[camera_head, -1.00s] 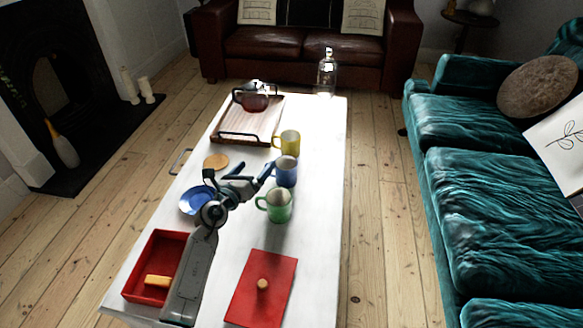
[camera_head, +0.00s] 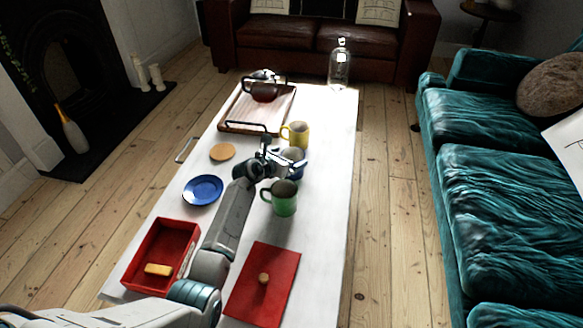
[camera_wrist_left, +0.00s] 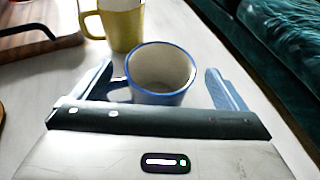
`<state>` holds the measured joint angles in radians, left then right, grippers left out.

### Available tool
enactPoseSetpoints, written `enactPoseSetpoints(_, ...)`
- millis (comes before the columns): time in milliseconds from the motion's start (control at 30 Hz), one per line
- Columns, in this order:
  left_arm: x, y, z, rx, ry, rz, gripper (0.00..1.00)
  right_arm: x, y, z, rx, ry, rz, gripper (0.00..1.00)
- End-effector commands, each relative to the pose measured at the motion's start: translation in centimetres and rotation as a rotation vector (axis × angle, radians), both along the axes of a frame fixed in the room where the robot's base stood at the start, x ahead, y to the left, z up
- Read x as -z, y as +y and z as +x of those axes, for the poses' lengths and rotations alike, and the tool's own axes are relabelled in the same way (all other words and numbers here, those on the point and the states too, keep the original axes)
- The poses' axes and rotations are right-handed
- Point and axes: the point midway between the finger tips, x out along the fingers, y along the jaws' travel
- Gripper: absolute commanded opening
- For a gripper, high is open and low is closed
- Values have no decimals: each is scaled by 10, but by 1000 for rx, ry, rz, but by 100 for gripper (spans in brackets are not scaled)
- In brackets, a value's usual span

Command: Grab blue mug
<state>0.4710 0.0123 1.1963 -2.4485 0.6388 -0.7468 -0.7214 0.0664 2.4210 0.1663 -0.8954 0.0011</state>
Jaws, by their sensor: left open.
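The blue mug (camera_head: 298,166) stands upright on the white table, mostly hidden behind my left gripper in the head view. In the left wrist view the blue mug (camera_wrist_left: 162,76), with a blue rim and pale inside, sits between the two fingers, its handle towards the left finger. My left gripper (camera_head: 284,156) is open around the mug, and it also shows in the left wrist view (camera_wrist_left: 170,88). A gap shows between the right finger and the mug. My right gripper is not in view.
A yellow mug (camera_head: 296,134) stands just behind and a green mug (camera_head: 283,198) just in front. A blue saucer (camera_head: 203,190), coaster (camera_head: 222,152), wooden tray (camera_head: 233,122), red box (camera_head: 138,262) and red lid (camera_head: 250,290) lie on the table (camera_head: 335,170).

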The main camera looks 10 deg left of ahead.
Motion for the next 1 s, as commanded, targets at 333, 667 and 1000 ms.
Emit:
enactPoseSetpoints(333,12,-13,27,-2,-1,-1,94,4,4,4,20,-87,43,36)
enactPoseSetpoints(667,12,-12,27,-2,0,1,65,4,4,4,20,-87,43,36)
enactPoseSetpoints(1000,11,-12,27,-2,-2,0,21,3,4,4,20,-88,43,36)
